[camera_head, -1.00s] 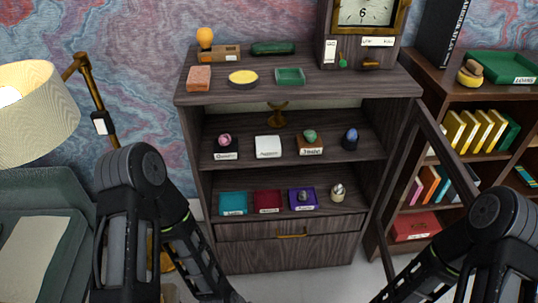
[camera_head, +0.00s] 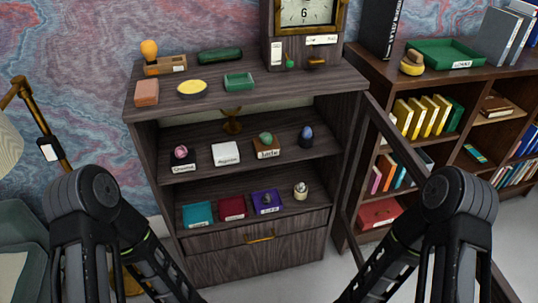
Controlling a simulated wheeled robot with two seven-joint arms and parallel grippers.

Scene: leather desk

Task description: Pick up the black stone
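A dark egg-shaped stone (camera_head: 306,136), black to dark blue, stands on the cabinet's upper inner shelf at its right end. A smaller dark grey stone (camera_head: 267,199) sits on a purple mat (camera_head: 259,208) on the lower shelf. I cannot tell for sure which of the two is the black stone. My two arms reach down out of the bottom of the picture, left and right of the cabinet front. Both grippers are out of view.
The wooden cabinet (camera_head: 340,82) has a tall open door frame (camera_head: 399,150) sticking out at right. Beside the dark egg are a green stone (camera_head: 266,138), a white block (camera_head: 226,153) and a pink stone (camera_head: 181,152). A silvery egg (camera_head: 301,189) stands at lower right.

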